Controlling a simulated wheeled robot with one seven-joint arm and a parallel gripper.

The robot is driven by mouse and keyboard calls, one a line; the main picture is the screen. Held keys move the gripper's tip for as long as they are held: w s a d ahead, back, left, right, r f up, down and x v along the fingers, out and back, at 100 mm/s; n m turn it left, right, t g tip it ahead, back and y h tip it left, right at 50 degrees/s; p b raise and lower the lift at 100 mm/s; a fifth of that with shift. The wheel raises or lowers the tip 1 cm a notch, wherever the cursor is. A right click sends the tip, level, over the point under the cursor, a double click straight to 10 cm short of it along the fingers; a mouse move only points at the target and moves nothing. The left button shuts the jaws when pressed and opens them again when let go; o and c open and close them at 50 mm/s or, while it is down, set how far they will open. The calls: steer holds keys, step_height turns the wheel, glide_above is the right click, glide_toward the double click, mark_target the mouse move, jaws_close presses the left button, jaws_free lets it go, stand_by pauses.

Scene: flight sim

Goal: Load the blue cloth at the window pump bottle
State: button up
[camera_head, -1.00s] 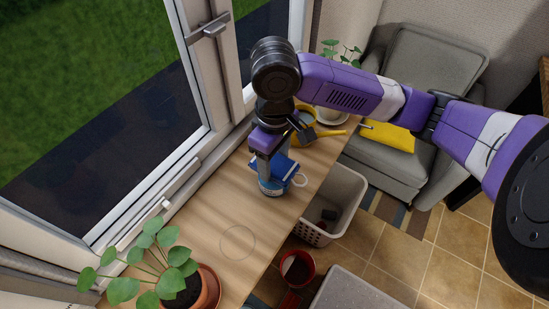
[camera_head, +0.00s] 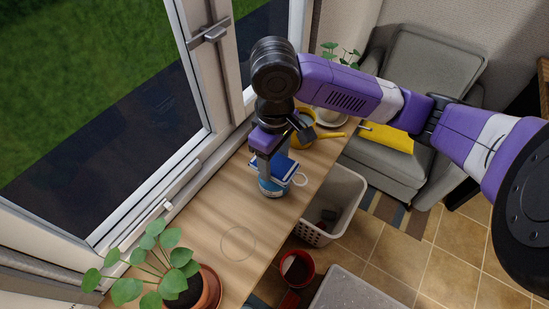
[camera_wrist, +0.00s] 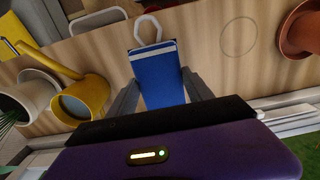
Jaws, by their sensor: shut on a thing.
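The blue cloth (camera_head: 276,168) is a folded blue pad with white edges and a pale loop. My gripper (camera_head: 269,158) is over the windowsill counter, and its fingers are shut on the cloth. In the wrist view, the cloth (camera_wrist: 157,78) lies between the two grey fingers, with its loop pointing away. The pump bottle (camera_head: 271,187), a blue-labelled cylinder, stands upright on the counter directly below the cloth. Its top is hidden by the cloth and my gripper. I cannot tell whether the cloth touches it. The bottle is not visible in the wrist view.
A yellow watering can (camera_head: 303,134) stands behind my gripper. A potted plant (camera_head: 178,285) is at the near end of the wooden counter (camera_head: 215,220), which is clear between. The window (camera_head: 110,100) borders the left. A white basket (camera_head: 337,205) and red bin (camera_head: 297,268) are on the floor.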

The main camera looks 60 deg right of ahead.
mark_target(275, 162)
steer(key=shift+r+p, duration=2.3)
steer(key=shift+r, duration=0.7)
